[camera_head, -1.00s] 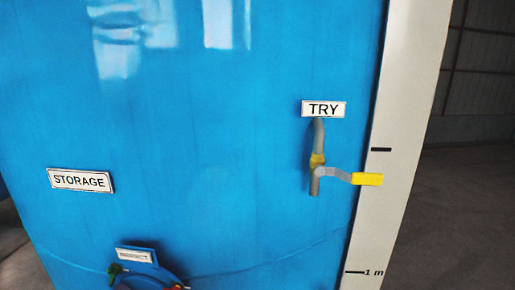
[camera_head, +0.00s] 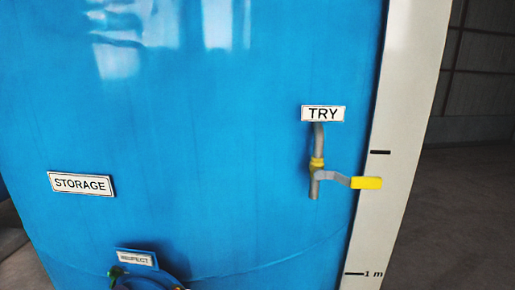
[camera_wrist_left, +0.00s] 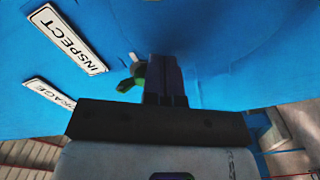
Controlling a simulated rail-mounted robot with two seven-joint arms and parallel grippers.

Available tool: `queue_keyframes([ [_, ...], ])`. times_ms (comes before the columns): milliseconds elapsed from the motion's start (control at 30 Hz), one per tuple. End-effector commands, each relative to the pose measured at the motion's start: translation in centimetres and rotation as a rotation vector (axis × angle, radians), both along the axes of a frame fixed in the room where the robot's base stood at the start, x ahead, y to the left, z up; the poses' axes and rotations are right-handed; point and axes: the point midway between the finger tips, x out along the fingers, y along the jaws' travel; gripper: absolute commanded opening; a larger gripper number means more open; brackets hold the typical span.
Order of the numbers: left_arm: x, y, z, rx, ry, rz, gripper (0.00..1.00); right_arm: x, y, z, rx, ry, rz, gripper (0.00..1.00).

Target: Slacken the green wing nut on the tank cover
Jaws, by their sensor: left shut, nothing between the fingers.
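The green wing nut (camera_head: 116,272) shows at the bottom left of the head view, at the left edge of the blue tank cover (camera_head: 150,283), which the frame's bottom edge cuts off. In the left wrist view the green wing nut (camera_wrist_left: 131,80) is just left of my left gripper (camera_wrist_left: 165,60), partly hidden behind its dark fingers. The fingers are shut and empty. I cannot tell whether they touch the nut. My left gripper is not visible in the head view. My right gripper is in neither view.
An INSPECT plate (camera_head: 137,258) sits just above the cover. A STORAGE plate (camera_head: 81,184) is higher on the left of the blue tank (camera_head: 220,190). A yellow-handled valve (camera_head: 366,183) sticks out under the TRY plate (camera_head: 323,113). A pale marked post (camera_head: 405,120) stands at right.

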Motion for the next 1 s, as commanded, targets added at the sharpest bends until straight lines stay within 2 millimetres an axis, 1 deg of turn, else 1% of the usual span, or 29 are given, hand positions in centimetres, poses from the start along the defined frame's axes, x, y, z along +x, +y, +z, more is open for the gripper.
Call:
queue_keyframes([
  [333,0.01,0.23,0.34,0.000,0.000,0.000,0.00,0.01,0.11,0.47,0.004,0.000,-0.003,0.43],
  [1000,0.01,0.20,0.47,0.000,0.000,0.000,0.00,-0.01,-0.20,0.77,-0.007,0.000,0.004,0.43],
])
